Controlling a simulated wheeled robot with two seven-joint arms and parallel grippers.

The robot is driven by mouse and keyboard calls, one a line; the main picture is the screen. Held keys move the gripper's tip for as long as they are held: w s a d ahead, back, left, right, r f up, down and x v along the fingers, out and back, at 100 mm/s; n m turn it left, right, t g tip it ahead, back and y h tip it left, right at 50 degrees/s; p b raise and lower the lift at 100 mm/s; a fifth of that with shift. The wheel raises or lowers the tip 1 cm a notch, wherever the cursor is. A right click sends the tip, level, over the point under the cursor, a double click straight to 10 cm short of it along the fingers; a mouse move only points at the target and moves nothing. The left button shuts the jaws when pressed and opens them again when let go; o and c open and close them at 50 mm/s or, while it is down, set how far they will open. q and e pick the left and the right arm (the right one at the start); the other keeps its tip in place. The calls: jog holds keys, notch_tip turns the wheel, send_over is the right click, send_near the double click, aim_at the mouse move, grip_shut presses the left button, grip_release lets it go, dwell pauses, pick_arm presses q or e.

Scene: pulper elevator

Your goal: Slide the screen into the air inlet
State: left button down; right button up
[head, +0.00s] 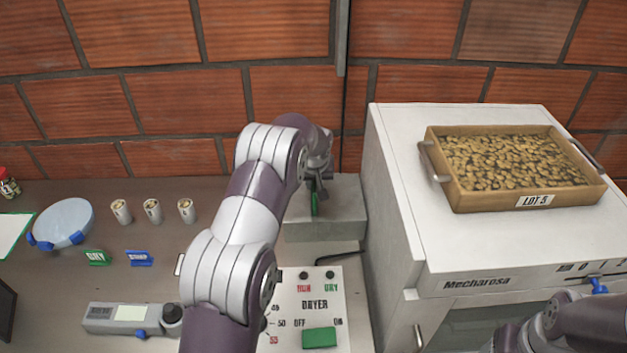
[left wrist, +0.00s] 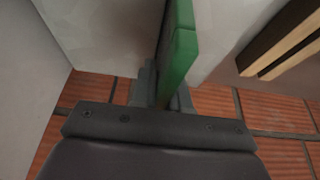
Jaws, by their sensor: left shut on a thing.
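The screen shows as a thin green edge (head: 314,203), upright at the grey box (head: 345,205) beside the white machine. My left gripper (head: 318,183) is shut on this green piece, above the box. In the left wrist view the green screen (left wrist: 179,65) stands between my left fingers (left wrist: 165,90). Most of the screen is hidden, and I cannot tell whether it is inside the box or in front of it. The air inlet's opening is not clearly visible. Part of my right arm shows at the lower right, but I cannot make out its gripper.
The white machine (head: 400,215) stands close on the right, with a wooden tray (head: 475,205) marked LOT 5 on top. A dryer panel (head: 325,300) lies in front of the box. A brick wall (head: 180,100) is behind.

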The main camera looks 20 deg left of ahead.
pick_arm(q)
jog(key=shift+f+b, duration=0.65)
jog(key=shift+f, duration=0.35)
jog(key=c, duration=1.1)
grip_release()
jog(key=shift+o, duration=0.2)
jog(key=shift+r, duration=0.1)
jog(key=shift+s+d+r, duration=0.1)
jog(key=shift+s+r, duration=0.05)
jog(key=shift+r, duration=0.2)
jog(key=b+v, duration=0.2)
jog(key=v, duration=0.9)
jog(key=shift+s+r, duration=0.15)
jog(key=shift+r, duration=0.25)
jog(key=s+d+f+m+g, duration=0.1)
jog(key=s+d+f, duration=0.1)
jog(key=s, duration=0.7)
jog(key=s+d+f+m+g+h, duration=0.1)
jog(key=s+d, duration=0.3)
jog(key=s, duration=0.6)
jog(key=s+d+f+m+h, duration=0.1)
jog(key=s+d+f+m, duration=0.2)
jog(key=s, duration=0.6)
jog(key=shift+s+d+f+g, duration=0.3)
jog(key=shift+d+f+g, duration=0.1)
jog(key=shift+d, duration=0.05)
